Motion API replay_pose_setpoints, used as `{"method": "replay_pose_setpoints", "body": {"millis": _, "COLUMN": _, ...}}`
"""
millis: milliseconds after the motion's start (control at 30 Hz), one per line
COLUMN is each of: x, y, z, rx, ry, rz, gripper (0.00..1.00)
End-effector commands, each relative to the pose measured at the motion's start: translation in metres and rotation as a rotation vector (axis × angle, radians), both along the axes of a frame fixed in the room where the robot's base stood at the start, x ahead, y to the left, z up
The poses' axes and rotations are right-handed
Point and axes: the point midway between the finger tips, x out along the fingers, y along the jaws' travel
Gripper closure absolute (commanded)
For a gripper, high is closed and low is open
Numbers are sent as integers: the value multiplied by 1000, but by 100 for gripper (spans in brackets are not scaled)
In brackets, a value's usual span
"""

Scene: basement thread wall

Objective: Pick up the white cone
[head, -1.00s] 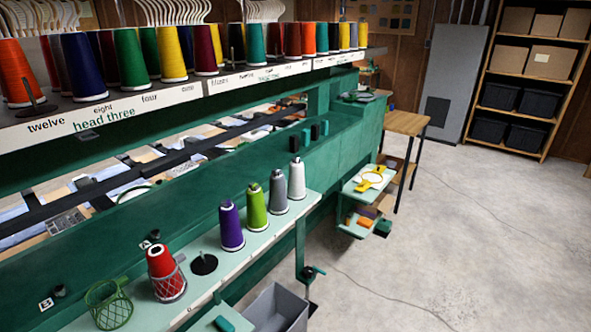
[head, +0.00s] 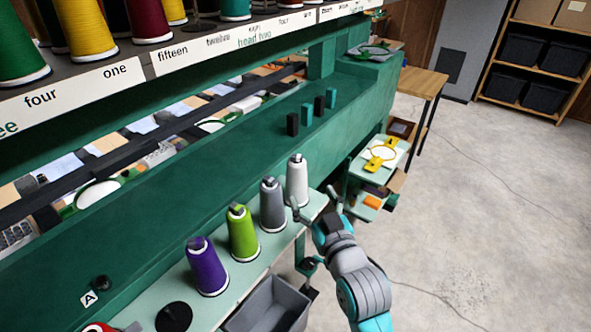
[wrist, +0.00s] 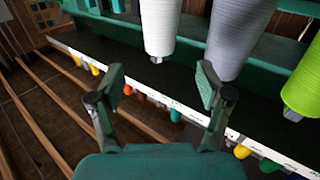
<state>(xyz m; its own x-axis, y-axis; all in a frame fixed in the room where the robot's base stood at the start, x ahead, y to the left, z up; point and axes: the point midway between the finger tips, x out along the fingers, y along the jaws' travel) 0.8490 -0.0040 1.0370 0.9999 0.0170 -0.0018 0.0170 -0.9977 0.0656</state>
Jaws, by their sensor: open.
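The white cone (head: 297,181) stands upright at the far end of the pale green shelf (head: 226,295), beside the grey cone (head: 272,206). My gripper (head: 314,199) is open and empty, close to the white cone on its right side in the head view. One finger overlaps the cone's lower edge there; I cannot tell whether it touches. In the wrist view my gripper (wrist: 160,84) has its fingers spread wide. The white cone (wrist: 160,28) shows beyond the gap between them, with the grey cone (wrist: 235,38) to its right.
A green cone (head: 243,232) and a purple cone (head: 207,267) follow along the shelf. A grey bin (head: 272,305) sits below the shelf front. A wooden table (head: 416,82) stands behind. The concrete floor at right is clear.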

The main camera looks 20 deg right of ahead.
Motion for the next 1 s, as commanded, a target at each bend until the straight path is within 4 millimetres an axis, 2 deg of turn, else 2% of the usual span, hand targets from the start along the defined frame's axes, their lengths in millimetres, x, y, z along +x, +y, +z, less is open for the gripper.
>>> {"method": "replay_pose_setpoints", "body": {"millis": 400, "x": 50, "y": 1, "z": 3, "rx": -1, "ry": -1, "rz": 1, "gripper": 22}}
{"method": "replay_pose_setpoints", "body": {"millis": 633, "x": 65, "y": 2, "z": 2, "rx": -1, "ry": -1, "rz": 1, "gripper": 22}}
{"method": "replay_pose_setpoints", "body": {"millis": 900, "x": 101, "y": 4, "z": -2, "rx": -1, "ry": -2, "rz": 1, "gripper": 22}}
{"method": "replay_pose_setpoints", "body": {"millis": 1000, "x": 108, "y": 4, "z": -2, "rx": -1, "ry": -1, "rz": 1, "gripper": 22}}
